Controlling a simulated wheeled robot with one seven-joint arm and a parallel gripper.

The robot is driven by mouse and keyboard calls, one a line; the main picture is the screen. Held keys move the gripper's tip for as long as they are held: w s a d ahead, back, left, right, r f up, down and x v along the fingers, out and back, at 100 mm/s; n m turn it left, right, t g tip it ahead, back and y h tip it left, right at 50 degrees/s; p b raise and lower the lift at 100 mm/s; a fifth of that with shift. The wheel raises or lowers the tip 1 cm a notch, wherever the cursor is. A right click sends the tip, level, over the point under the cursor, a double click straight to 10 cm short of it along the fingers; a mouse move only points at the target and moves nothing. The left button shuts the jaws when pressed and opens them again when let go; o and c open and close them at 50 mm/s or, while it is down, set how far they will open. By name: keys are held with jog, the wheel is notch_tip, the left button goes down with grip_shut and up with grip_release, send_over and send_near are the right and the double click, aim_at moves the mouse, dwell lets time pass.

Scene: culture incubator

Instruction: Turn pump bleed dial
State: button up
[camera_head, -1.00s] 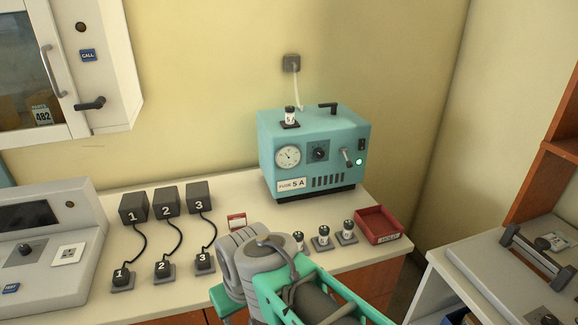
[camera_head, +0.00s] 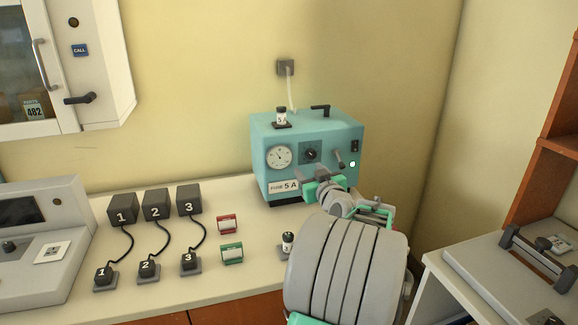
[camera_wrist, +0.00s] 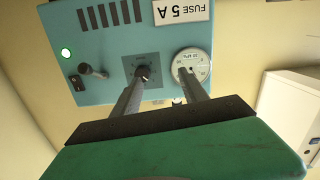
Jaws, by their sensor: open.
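The teal pump box (camera_head: 262,140) stands on the counter against the wall. Its dial, a black knob (camera_head: 311,153) on a dark square plate, sits between a round white gauge (camera_head: 279,156) and a small grey lever (camera_head: 339,160). My gripper (camera_head: 318,180) is in front of the pump's face, just below the dial in the head view. The wrist view shows the face upside down. There the open, empty fingers (camera_wrist: 164,77) point at the panel, one tip overlapping the dial (camera_wrist: 143,73), the other the gauge (camera_wrist: 190,66). Contact cannot be told.
A fuse (camera_head: 281,117) stands on top of the pump, and a green light (camera_head: 352,164) is lit on its face. Red (camera_head: 227,223) and green (camera_head: 232,253) holders lie on the counter left of my arm. Numbered boxes (camera_head: 156,204) with cabled plugs stand further left.

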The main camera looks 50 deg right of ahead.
aim_at(312, 155)
jog(key=shift+m+h, duration=0.3)
jog(key=shift+h, duration=0.3)
jog(key=w+d, duration=0.1)
jog(key=d, duration=0.1)
jog(key=w+d+p, duration=0.1)
jog(key=d, duration=0.1)
jog(key=w+d+r, duration=0.1)
jog(key=w+d, duration=0.1)
jog(key=d, duration=0.1)
jog(key=shift+w+p, duration=0.1)
jog(key=shift+p, duration=0.3)
jog(key=shift+a, duration=0.1)
jog(key=shift+c, duration=0.3)
grip_shut()
jog(key=shift+b, duration=0.3)
